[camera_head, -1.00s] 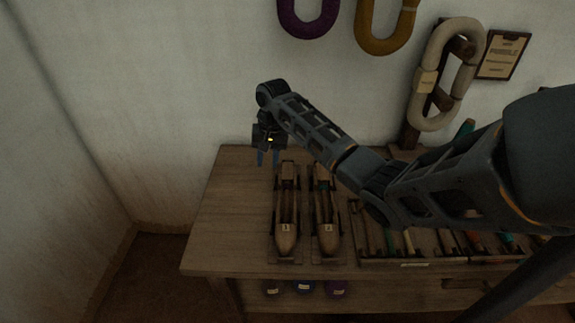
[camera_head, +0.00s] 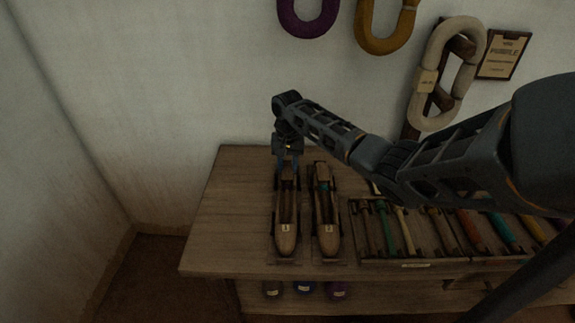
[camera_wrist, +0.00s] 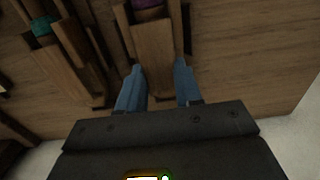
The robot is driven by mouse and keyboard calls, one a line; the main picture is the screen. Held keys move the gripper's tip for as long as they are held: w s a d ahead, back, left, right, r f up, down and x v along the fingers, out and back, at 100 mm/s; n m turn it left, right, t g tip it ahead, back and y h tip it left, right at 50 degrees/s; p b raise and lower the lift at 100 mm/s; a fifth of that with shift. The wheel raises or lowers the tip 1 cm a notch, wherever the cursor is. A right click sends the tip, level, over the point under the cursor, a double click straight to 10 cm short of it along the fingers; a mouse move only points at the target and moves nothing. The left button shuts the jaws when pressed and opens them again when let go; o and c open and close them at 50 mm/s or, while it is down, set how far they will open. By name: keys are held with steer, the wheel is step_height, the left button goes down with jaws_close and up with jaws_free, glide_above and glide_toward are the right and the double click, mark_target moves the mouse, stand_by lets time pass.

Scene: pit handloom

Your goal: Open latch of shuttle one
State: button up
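Two wooden shuttles lie side by side on the bench, the left shuttle (camera_head: 286,215) and the right shuttle (camera_head: 326,212). Each has a small pale label, too small to read surely. My gripper (camera_head: 288,164) is over the far end of the left shuttle. In the wrist view my gripper (camera_wrist: 160,88) is open, its blue fingers apart on either side of a wooden shuttle end (camera_wrist: 153,62) with a purple bobbin (camera_wrist: 147,5) beyond it. I cannot tell whether the fingers touch it. The latch is not clearly made out. The other shuttle shows a teal bobbin (camera_wrist: 42,27).
A wooden tray (camera_head: 410,264) with several coloured rods stands right of the shuttles. The wooden bench (camera_head: 225,215) is clear at left. The wall is behind, with yarn hanks (camera_head: 387,38) and a sign (camera_head: 503,55).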

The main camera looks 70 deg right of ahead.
jaws_close()
